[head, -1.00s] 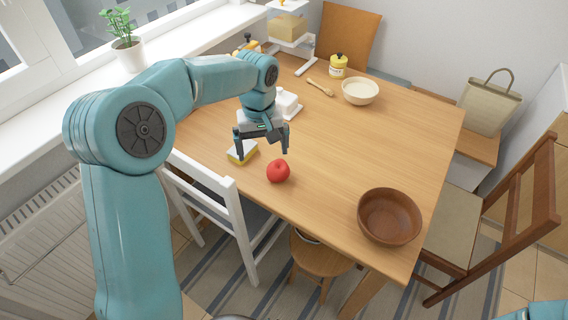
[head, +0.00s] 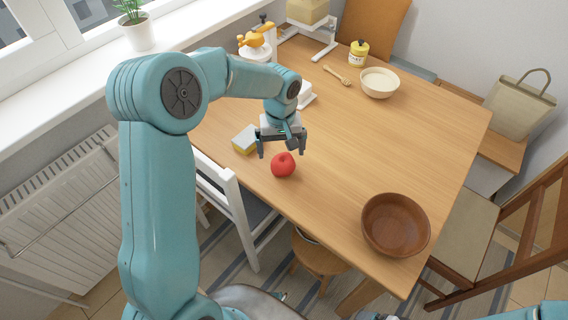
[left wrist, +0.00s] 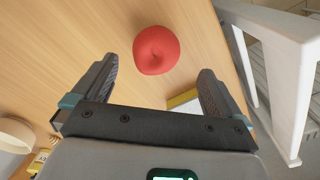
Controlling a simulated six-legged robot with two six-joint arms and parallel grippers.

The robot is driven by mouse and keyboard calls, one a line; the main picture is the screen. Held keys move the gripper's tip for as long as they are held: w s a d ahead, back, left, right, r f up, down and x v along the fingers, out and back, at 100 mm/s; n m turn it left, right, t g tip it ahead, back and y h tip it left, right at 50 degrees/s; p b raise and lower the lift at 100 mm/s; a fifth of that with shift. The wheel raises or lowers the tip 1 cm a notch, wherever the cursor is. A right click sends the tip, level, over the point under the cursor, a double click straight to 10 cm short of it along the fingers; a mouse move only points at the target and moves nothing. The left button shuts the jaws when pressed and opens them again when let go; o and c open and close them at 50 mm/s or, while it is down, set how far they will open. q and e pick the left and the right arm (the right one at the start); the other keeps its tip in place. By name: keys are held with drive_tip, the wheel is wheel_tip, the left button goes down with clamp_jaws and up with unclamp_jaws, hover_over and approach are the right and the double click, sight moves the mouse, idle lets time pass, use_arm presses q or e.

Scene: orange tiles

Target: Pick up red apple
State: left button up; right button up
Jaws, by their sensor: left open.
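A red apple (head: 283,165) sits on the wooden table (head: 330,150) near its front left edge. My left gripper (head: 281,152) is open and empty, with its fingers pointing down just above and behind the apple. In the left wrist view the apple (left wrist: 156,50) lies ahead of the two open fingers (left wrist: 155,78), roughly centred between them and not touching either. My right gripper is not in view.
A brown bowl (head: 396,224) stands at the front right, a cream bowl (head: 380,82) at the back. A white chair (head: 232,205) stands against the table's left edge. The table's middle is clear.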

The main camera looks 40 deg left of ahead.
sight(282, 159)
use_arm(q)
drive_tip(key=shift+s+f, duration=0.2)
drive_tip(key=shift+f, duration=0.65)
drive_tip(key=f, duration=0.5)
drive_tip(key=shift+w+f+p, duration=0.25)
drive_tip(key=shift+w+p, duration=0.1)
drive_tip(key=c, duration=1.2)
drive_tip(key=shift+r, duration=0.1)
